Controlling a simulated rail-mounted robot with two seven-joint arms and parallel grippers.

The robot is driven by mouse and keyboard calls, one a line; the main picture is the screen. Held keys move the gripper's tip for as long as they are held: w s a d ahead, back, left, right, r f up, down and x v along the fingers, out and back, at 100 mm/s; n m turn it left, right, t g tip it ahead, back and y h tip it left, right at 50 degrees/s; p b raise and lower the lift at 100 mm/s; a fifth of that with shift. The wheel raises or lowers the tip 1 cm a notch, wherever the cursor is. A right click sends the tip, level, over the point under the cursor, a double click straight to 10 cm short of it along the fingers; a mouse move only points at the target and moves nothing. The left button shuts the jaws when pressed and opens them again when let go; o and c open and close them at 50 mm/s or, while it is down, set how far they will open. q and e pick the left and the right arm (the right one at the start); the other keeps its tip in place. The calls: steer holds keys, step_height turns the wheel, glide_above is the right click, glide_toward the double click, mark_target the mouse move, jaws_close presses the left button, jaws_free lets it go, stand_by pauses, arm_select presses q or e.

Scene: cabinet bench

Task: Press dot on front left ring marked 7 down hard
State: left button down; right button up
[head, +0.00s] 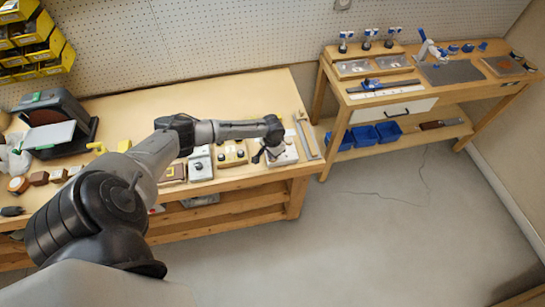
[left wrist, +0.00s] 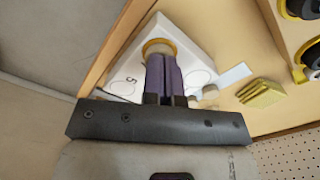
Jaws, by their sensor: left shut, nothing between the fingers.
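A white board (head: 284,157) lies near the right end of the near bench; it also shows in the left wrist view (left wrist: 188,42). It carries drawn rings and a legible number 5. A yellow-rimmed tan round piece (left wrist: 158,46) sits near its corner, partly hidden behind my fingers. I cannot read a 7 anywhere. My left gripper (head: 258,157) is over the board, fingers pointing down. In the left wrist view its purple fingers (left wrist: 163,62) are shut together and empty, with their tips at the round piece. I cannot tell whether they touch it. My right gripper is not in view.
A yellow block (left wrist: 262,94) and small round pieces lie nearby. The bench's front edge is close. The bench top behind is clear.

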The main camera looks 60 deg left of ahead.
arm_select(q)
steer(key=shift+s+f, duration=0.1)
stand_by(0.6)
steer(key=shift+p, duration=0.35)
stand_by(0.9)
steer(key=shift+p, duration=0.35)
step_height(320, 180, up, 5)
steer(key=p, duration=0.4)
steer(key=shift+f+p, duration=0.1)
steer(key=shift+p, duration=0.3)
step_height(320, 180, up, 6)
steer(key=p, duration=0.6)
